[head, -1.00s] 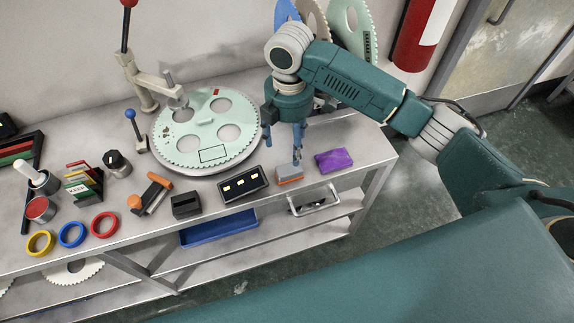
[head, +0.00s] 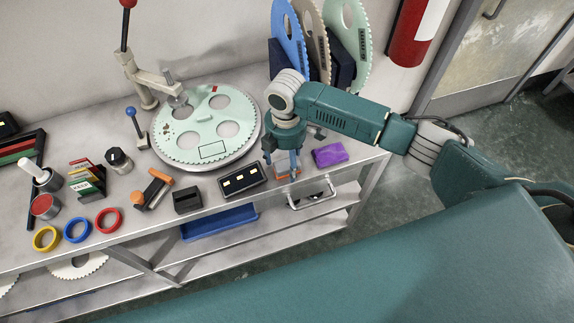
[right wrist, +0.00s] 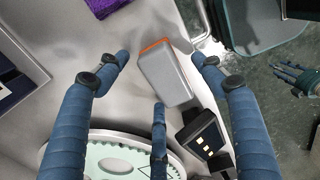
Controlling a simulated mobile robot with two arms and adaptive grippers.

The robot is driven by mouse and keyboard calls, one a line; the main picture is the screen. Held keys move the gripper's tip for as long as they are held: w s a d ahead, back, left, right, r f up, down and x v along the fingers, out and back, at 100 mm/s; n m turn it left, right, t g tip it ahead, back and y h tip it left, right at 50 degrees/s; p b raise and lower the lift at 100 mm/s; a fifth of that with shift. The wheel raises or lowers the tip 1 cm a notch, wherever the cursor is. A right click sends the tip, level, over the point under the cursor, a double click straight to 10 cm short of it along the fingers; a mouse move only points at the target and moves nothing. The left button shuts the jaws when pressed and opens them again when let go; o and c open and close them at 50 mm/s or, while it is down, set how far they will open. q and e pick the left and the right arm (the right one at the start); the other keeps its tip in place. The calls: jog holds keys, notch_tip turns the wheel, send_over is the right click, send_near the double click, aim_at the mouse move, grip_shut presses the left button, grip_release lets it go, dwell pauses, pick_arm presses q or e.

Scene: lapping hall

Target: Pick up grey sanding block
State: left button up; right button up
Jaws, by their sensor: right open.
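The grey sanding block (head: 283,172) lies near the front edge of the bench, partly hidden by my right gripper (head: 283,165) in the head view. In the right wrist view the grey block (right wrist: 168,78) has an orange strip at its upper end. My right gripper (right wrist: 160,75) is open above the block. Two fingers are on either side of it and one is near its lower end, with gaps visible. What looks like my left gripper (right wrist: 302,80) shows small at the right edge of the wrist view; its opening is unclear.
A purple block (head: 329,154) lies just right of the sanding block. A black tray with light pieces (head: 242,181) is to its left. The green disc (head: 207,130) is behind, and upright discs (head: 347,40) stand at the back. A silver handle (head: 312,199) is below the bench edge.

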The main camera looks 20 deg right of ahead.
aim_at(286, 160)
jog(key=shift+r, duration=0.1)
jog(key=c, duration=1.4)
jog(key=shift+r+b, duration=1.1)
jog(key=shift+r, duration=8.9)
jog(key=o, duration=0.7)
jog(key=c, duration=0.4)
